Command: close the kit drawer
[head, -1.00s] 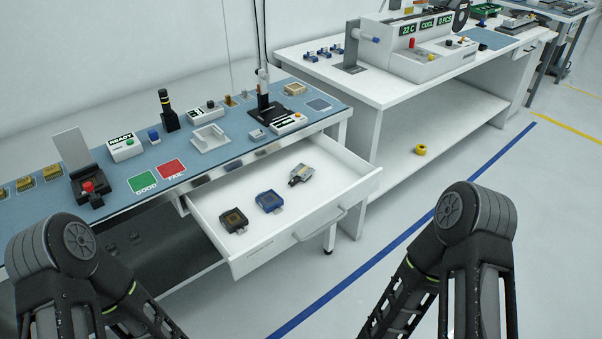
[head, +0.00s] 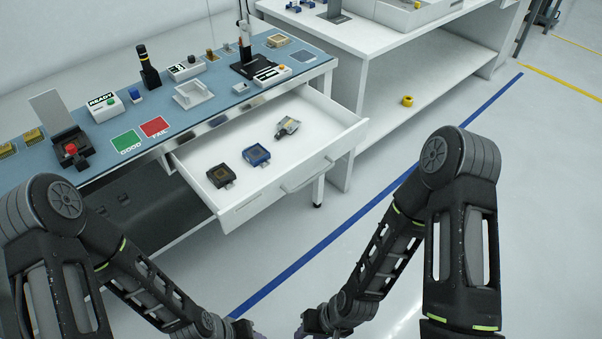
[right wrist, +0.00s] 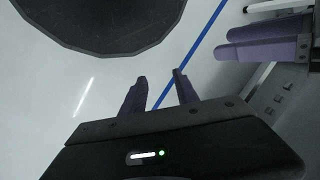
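The kit drawer (head: 255,207) is a white drawer pulled well out from under the blue-topped bench in the head view. Its bar handle (head: 308,178) is on the front panel. Inside lie a dark square part (head: 221,176), a blue square part (head: 256,154) and a grey metal part (head: 287,127). My left gripper (head: 252,334) and my right gripper (head: 302,331) are low at the picture's bottom edge, apart from the drawer and mostly cut off. In the right wrist view my right gripper's purple fingers (right wrist: 160,78) are apart and empty. Purple fingers of my left gripper (right wrist: 262,40) show at upper right; their gap is unclear.
The bench top (head: 215,110) carries several small devices and green and red pads. A second white bench (head: 385,60) with a lower shelf stands right of the drawer, a yellow ring (head: 407,101) on its shelf. The floor before the drawer, crossed by a blue line (head: 330,241), is clear.

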